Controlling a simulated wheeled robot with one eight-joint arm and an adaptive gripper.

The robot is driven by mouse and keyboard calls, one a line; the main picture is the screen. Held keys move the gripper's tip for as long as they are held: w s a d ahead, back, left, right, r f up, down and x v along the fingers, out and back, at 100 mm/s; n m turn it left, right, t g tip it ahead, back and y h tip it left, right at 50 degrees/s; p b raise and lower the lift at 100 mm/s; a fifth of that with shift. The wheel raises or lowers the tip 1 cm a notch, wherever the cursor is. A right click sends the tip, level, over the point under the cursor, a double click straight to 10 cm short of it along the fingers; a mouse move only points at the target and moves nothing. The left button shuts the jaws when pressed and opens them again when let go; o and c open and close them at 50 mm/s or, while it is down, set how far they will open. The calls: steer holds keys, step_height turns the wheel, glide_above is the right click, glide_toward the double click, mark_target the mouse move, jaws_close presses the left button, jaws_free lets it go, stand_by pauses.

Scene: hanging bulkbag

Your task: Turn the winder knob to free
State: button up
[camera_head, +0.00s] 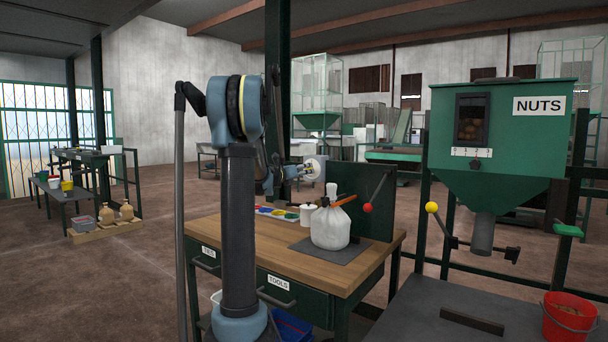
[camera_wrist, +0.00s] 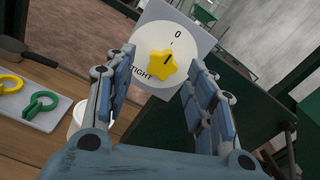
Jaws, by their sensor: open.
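The winder knob (camera_wrist: 162,66) is a yellow star shape on a round white dial (camera_wrist: 152,40) in the wrist view. A dark mark on the knob points up and slightly right, roughly toward the 0. My gripper (camera_wrist: 157,62) is open, one finger on each side of the knob, with gaps visible between fingers and knob. In the head view the dial (camera_head: 317,163) is small, beside my gripper at the green panel above the bench.
A wooden bench (camera_head: 230,233) holds a tied white bag (camera_head: 330,226), a white roll (camera_head: 307,213) and a tray of coloured clips (camera_head: 275,212). A red-ball lever (camera_head: 367,207) sticks out near the panel. A green NUTS hopper (camera_head: 500,130) stands right.

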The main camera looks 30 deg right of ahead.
steer(key=v, duration=0.9)
steer(key=s+a+f+m+g+y, duration=0.2)
steer(key=s+a+f+m+y, duration=0.6)
steer(key=s+a+f+m, duration=0.5)
steer(key=s+a+f+m+g+y, duration=0.2)
steer(key=s+a+f+m+y, duration=0.6)
steer(key=s+a+f+m, duration=0.5)
steer(key=s+a+f, duration=0.3)
steer(key=s+a, duration=0.2)
steer(key=a, duration=0.2)
steer(key=s+a+f, duration=0.3)
steer(key=s+a, duration=0.3)
steer(key=a, duration=0.2)
steer(key=shift+s+f+g+y, duration=0.3)
steer(key=c, duration=0.3)
steer(key=shift+c, duration=0.5)
